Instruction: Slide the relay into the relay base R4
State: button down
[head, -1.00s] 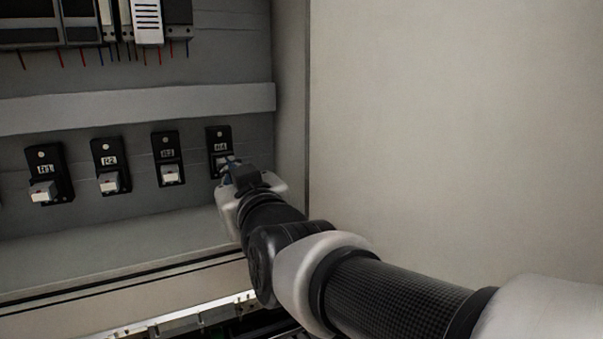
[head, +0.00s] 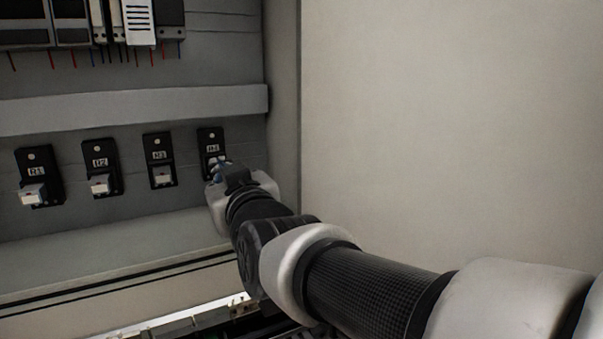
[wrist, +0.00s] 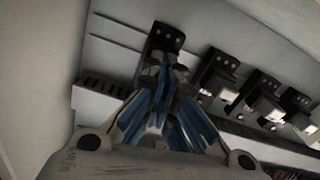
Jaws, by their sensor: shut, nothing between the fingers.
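The relay base R4 (head: 210,138) is a black upright plate on the grey back panel, rightmost in its row, with its label in the upper half. My gripper (head: 217,172) is right in front of its lower half and hides most of it. In the wrist view, my gripper (wrist: 160,72) has its blue-lined fingers closed together, with the tips over the R4 base (wrist: 166,37). Nothing shows held between them. I cannot make out a relay in R4, since the fingers cover that part.
Bases R1 (head: 38,172), R2 (head: 100,158) and R3 (head: 158,150) stand to the left, with pale blocks at their lower ends. A grey duct (head: 130,108) runs above. The cabinet's side wall (head: 283,110) is close on the right.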

dwell(0.3)
jog(key=shift+b+v, duration=0.8)
jog(key=shift+v, duration=0.55)
jog(key=v, duration=1.1)
jog(key=s+d+f+m+g+h+b, duration=0.15)
jog(key=d+f+b, duration=0.3)
jog(key=f, duration=0.55)
jog(key=s+d+f+m+g+h+b, duration=0.1)
jog(key=d+f+g+h+b, duration=0.15)
jog(key=f+b, duration=0.6)
jog(key=s+d+f+m+g+h+b, duration=0.15)
jog(key=d+f, duration=0.35)
jog(key=f, duration=0.8)
jog(key=s+d+f+m+g+h+b, duration=0.1)
jog(key=s+d+f+b, duration=0.2)
jog(key=f, duration=0.4)
jog(key=s+d+f+m+g+h+b, duration=0.1)
jog(key=s+d+f+b, duration=0.3)
jog(key=f, duration=0.4)
jog(key=s+d+f+m+g+h+b, duration=0.2)
jog(key=s+d+f+g+b, duration=0.1)
jog(key=f, duration=0.4)
jog(key=shift+s+d+f+b, duration=0.15)
jog(key=shift+s+d+b, duration=0.55)
jog(key=shift+d, duration=0.25)
jog(key=shift+w+a, duration=0.1)
jog(key=shift+w, duration=0.05)
